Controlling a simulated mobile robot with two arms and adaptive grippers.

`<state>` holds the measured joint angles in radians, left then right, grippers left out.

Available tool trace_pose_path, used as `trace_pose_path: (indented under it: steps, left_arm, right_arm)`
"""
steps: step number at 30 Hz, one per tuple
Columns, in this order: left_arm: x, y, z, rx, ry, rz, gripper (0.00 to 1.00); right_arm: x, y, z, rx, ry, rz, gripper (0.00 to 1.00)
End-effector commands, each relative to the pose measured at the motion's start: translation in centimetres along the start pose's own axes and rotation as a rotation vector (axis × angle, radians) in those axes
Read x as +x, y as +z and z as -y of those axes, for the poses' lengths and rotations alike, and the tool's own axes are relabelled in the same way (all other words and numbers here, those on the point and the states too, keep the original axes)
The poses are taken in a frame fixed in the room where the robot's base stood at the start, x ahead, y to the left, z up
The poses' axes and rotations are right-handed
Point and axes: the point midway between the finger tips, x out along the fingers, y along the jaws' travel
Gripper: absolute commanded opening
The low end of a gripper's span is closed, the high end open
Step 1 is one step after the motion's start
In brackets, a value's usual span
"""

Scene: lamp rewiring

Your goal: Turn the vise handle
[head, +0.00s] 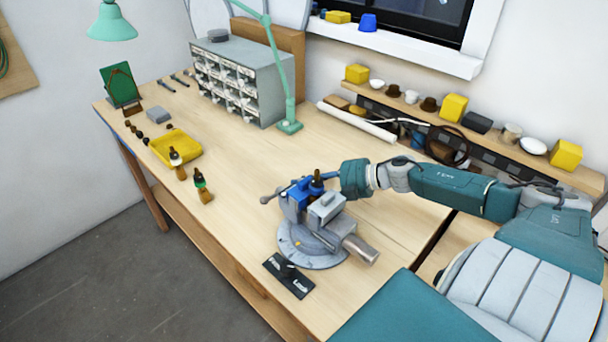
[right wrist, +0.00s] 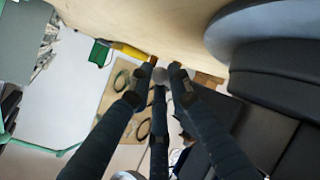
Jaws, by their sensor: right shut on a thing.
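The grey vise (head: 312,238) with blue parts stands on its round base near the front edge of the wooden bench. Its handle (head: 268,199), a rod with a ball end, sticks out to the left. A dark brown piece (head: 317,181) stands upright at the vise's top. My right gripper (right wrist: 160,72) reaches in from the right, behind the vise top in the head view. In the right wrist view its fingers close around a small grey rounded end, apparently the handle's. The exact contact is partly hidden in the head view. My left gripper is not in view.
A black plate (head: 289,276) lies in front of the vise. A yellow tray (head: 176,149) and small bottles (head: 202,187) are at the left. A drawer cabinet (head: 240,82) and green lamp stand (head: 289,127) are behind. The bench between is clear.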

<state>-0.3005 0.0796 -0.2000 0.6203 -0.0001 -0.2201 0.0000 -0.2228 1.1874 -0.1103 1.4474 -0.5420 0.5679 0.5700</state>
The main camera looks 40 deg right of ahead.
Motion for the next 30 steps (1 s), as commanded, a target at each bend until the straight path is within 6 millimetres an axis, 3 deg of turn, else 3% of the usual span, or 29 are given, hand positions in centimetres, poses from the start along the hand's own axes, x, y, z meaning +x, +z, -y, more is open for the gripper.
trace_pose_path:
  steps: [10, 11, 14, 23, 30]
  left_arm:
    - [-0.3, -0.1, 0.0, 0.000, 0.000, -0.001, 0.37]
    - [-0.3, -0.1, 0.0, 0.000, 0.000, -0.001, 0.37]
    - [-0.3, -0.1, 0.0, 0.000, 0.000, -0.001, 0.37]
    - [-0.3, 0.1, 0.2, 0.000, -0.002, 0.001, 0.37]
    - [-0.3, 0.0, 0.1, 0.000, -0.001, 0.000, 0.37]
  right_arm:
    - [0.0, -0.1, 0.0, -0.017, -0.003, 0.006, 0.00]
    - [0.0, -0.1, 0.0, -0.017, -0.003, 0.006, 0.20]
    - [0.0, -0.1, 0.0, -0.017, -0.003, 0.006, 0.37]
    - [-0.1, -0.1, 0.0, -0.015, -0.003, 0.007, 0.37]
    - [-1.6, 0.1, 0.2, -0.012, -0.005, 0.010, 0.37]
